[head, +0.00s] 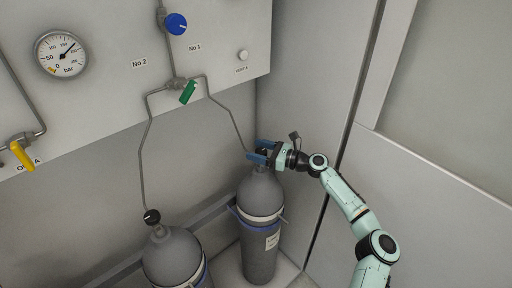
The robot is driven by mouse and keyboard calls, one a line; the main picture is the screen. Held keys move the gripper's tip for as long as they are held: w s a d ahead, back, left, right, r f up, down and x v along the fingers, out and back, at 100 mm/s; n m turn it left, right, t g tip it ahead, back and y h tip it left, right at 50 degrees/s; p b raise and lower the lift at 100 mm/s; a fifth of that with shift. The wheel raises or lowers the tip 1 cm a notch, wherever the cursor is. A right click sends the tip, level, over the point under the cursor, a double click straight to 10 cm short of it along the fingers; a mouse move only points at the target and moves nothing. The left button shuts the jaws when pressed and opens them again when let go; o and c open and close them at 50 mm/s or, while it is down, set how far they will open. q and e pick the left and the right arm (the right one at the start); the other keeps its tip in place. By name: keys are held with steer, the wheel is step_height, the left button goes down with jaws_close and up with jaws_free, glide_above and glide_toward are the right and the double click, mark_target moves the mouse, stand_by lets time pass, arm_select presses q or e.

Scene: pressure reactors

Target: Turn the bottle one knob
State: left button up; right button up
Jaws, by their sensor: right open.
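The bottle one is the grey gas bottle (258,238) on the right, below the "No 1" label; a pipe runs down to its top. Its knob is mostly hidden by my right gripper (259,153). The right gripper's blue fingers are open and sit at the top of this bottle, around or just beside the knob; I cannot tell which, nor whether they touch it. My left gripper is not in view.
A second grey bottle (172,256) with a black knob (152,216) stands at the left. The panel above carries a pressure gauge (61,54), a blue knob (176,23), a green handle (188,92) and a yellow handle (22,156). A wall is close at the right.

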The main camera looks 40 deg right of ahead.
steer(key=shift+w+a, duration=0.3)
steer(key=shift+w, duration=0.15)
steer(key=shift+s, duration=0.1)
